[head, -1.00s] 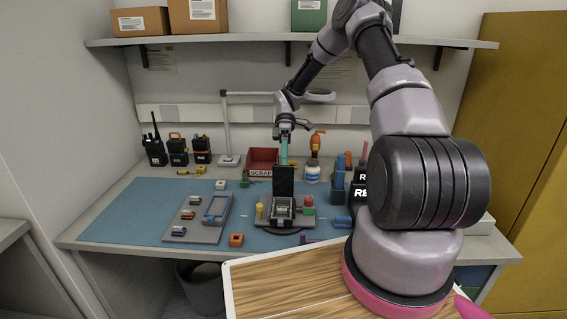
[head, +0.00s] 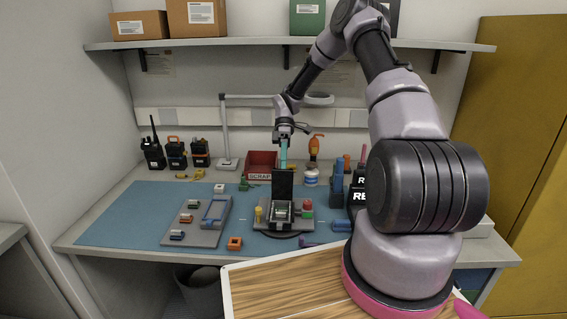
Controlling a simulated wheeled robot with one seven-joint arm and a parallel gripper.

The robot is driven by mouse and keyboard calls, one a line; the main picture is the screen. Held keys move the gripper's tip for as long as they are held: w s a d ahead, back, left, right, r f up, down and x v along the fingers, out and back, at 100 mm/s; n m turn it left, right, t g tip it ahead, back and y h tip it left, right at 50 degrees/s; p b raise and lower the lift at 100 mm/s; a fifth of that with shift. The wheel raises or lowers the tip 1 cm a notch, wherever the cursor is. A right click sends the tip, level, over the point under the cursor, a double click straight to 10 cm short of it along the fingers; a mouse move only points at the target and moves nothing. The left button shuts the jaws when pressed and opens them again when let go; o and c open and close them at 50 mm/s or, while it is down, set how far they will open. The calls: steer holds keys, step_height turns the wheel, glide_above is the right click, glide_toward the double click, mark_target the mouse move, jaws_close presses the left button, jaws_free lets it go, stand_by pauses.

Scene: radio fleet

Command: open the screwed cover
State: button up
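A fixture (head: 262,224) sits on the blue mat at the middle of the bench. An opened-looking device (head: 280,212) with a pale inside lies in it. A dark flat panel (head: 282,184) stands upright at the device's back edge; I cannot tell whether it is the screwed cover, and no screws can be made out. My gripper (head: 285,141) points down above and behind the panel. A teal piece (head: 283,156) shows between gripper and panel; I cannot tell whether it is held or is part of the gripper. The fingers are too small to read.
A grey tray (head: 190,238) with small parts lies left of the fixture, and an orange square part (head: 235,243) in front. Radios (head: 153,155) stand at back left. The mat's left side is clear.

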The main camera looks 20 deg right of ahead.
steer(key=v, duration=1)
steer(key=shift+w+r, duration=0.2)
steer(key=shift+r, duration=0.1)
steer(key=shift+s+d, duration=0.1)
steer(key=shift+s, duration=0.05)
